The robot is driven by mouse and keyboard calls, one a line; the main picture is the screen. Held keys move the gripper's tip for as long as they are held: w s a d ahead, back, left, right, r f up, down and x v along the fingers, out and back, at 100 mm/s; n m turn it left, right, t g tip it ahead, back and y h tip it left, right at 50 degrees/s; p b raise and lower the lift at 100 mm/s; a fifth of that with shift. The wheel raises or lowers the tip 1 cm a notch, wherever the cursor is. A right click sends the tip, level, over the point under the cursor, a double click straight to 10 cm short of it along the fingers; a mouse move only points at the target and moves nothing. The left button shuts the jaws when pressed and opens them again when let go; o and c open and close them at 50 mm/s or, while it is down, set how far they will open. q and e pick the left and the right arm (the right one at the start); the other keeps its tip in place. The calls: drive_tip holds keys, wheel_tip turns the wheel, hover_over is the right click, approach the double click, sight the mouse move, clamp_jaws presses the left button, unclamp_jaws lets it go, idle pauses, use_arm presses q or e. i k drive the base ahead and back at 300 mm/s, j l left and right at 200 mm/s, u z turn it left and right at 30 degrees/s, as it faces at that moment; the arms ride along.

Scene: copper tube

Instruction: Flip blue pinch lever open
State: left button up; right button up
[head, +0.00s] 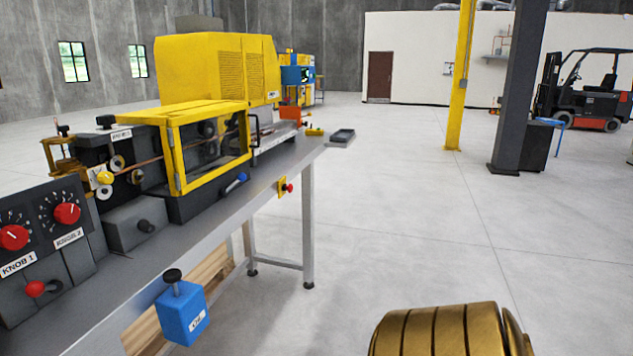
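Neither of my grippers shows in this view, and nothing of mine is touching the lever.
The machine stands on a long grey bench (215,205). Red knobs (67,213) are at the left, and a blue box (183,313) with a black knob hangs at the bench's front edge. A red button (290,188) is on the bench side. Open floor lies right.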

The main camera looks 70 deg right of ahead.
sight(240, 177)
drive_tip(key=z, duration=1.7)
drive_tip(key=u, duration=0.25)
drive_tip(key=i+l+u, duration=0.85)
drive_tip(key=i+l, duration=0.15)
drive_tip(key=l, duration=0.2)
drive_tip(key=i+l, duration=0.15)
drive_tip(key=l, duration=0.15)
drive_tip(key=i+l, duration=0.2)
drive_tip(key=l, duration=0.15)
drive_tip(key=i+l, duration=0.15)
drive_tip(key=l, duration=0.2)
drive_tip(key=i+l+u, duration=0.1)
drive_tip(key=l, duration=0.25)
drive_tip(key=i, duration=0.05)
